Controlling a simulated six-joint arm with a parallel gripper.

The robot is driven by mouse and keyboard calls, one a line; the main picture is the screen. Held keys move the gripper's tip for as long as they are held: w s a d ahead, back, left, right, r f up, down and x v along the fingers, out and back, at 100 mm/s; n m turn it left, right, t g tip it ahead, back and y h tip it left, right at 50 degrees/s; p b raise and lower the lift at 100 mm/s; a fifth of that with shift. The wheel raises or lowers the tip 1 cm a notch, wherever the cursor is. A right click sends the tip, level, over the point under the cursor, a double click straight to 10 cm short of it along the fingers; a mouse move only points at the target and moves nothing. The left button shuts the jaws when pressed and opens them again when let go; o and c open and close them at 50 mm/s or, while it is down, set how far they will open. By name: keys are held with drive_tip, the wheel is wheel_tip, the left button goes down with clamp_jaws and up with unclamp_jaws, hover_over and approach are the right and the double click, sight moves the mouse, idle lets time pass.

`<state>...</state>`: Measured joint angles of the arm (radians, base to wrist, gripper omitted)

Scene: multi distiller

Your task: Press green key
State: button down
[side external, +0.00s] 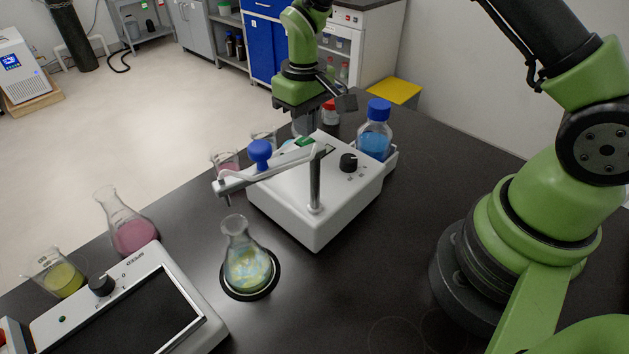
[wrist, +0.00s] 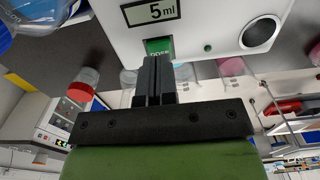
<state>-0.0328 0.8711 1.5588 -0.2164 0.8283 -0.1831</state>
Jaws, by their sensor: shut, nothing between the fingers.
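The green key (wrist: 158,46) is on the white dosing device (wrist: 205,25), just below its "5 ml" display (wrist: 151,11) in the wrist view. The key also shows as a small green patch on the device top in the side view (side external: 305,141). My gripper (wrist: 154,60) is shut and empty, with its fingertips at the key's edge and hiding part of it. In the side view my gripper (side external: 304,128) points down over the device beside the key. I cannot tell whether the fingertips touch the key.
A blue-capped bottle (side external: 375,130) stands at the device's right. The dispensing arm with its blue knob (side external: 260,153) reaches left. A flask of yellow-green liquid (side external: 247,262) stands in front. Several glass vessels and a red-capped bottle (side external: 330,112) stand behind the device.

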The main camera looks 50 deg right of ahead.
drive_tip(key=shift+f, duration=0.85)
drive_tip(key=shift+r, duration=3.55)
drive_tip(key=shift+r, duration=0.1)
drive_tip(key=s+r+m+t, duration=0.1)
drive_tip(key=s+r, duration=0.1)
drive_tip(key=r, duration=0.3)
drive_tip(key=s+r+t, duration=0.1)
drive_tip(key=s+r, duration=0.2)
drive_tip(key=r, duration=0.1)
drive_tip(key=s+r+m+t+y, duration=0.1)
drive_tip(key=s+r+t, duration=0.1)
drive_tip(key=s, duration=0.6)
drive_tip(key=s+a+r+m+t+y, duration=0.1)
drive_tip(key=s+r+m+t, duration=0.1)
drive_tip(key=s+r, duration=0.3)
drive_tip(key=s+t, duration=0.1)
drive_tip(key=s, duration=0.3)
drive_tip(key=shift+a, duration=0.25)
